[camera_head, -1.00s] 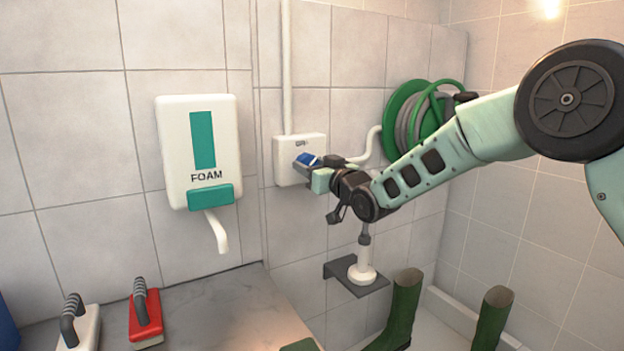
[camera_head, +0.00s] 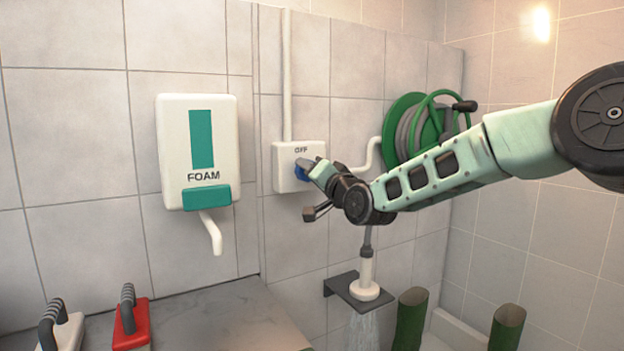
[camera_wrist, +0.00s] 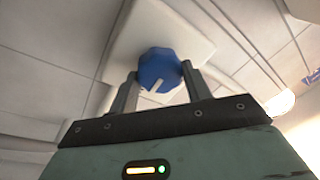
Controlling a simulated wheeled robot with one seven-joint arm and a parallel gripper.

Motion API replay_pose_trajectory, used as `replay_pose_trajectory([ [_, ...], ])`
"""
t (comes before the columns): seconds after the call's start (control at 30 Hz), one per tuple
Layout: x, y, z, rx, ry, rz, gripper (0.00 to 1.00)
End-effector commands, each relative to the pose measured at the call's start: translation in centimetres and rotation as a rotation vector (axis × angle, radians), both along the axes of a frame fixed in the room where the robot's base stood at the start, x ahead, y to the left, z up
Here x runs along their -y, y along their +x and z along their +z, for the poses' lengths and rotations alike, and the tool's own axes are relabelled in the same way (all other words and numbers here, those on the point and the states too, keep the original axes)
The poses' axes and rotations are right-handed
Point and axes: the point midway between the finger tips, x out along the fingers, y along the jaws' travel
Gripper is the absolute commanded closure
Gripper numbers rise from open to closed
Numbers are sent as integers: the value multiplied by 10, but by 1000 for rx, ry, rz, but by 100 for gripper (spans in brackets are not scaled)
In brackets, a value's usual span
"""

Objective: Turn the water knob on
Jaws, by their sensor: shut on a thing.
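The blue water knob (camera_head: 300,174) is on a white box (camera_head: 282,156) on the tiled wall, with the word OFF above it. In the wrist view the knob (camera_wrist: 160,66) is many-sided with a white line, which points down and slightly left in that picture. My gripper (camera_wrist: 159,74) is shut on the knob, one finger on each side. In the head view my gripper (camera_head: 310,171) hides much of the knob's front. A white spray head (camera_head: 365,280) hangs over a dark bracket (camera_head: 342,285), and water (camera_head: 363,328) streams below it.
A white FOAM dispenser (camera_head: 200,145) hangs to the left. A green hose reel (camera_head: 402,122) is on the wall behind my arm. Brushes with red (camera_head: 133,325) and white bodies stand on the lower left surface. Green boots (camera_head: 409,318) stand at lower right.

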Motion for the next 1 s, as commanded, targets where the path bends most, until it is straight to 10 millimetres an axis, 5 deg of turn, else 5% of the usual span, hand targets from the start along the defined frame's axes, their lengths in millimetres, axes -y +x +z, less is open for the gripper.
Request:
replay_pose_trajectory([
  [0.6,0,0,-2,-27,34,1,75],
  [0.63,0,0,-2,-27,34,0,46],
  [0.7,0,0,-1,-25,34,0,30],
  [1.0,1,-1,-1,-23,33,0,30],
])
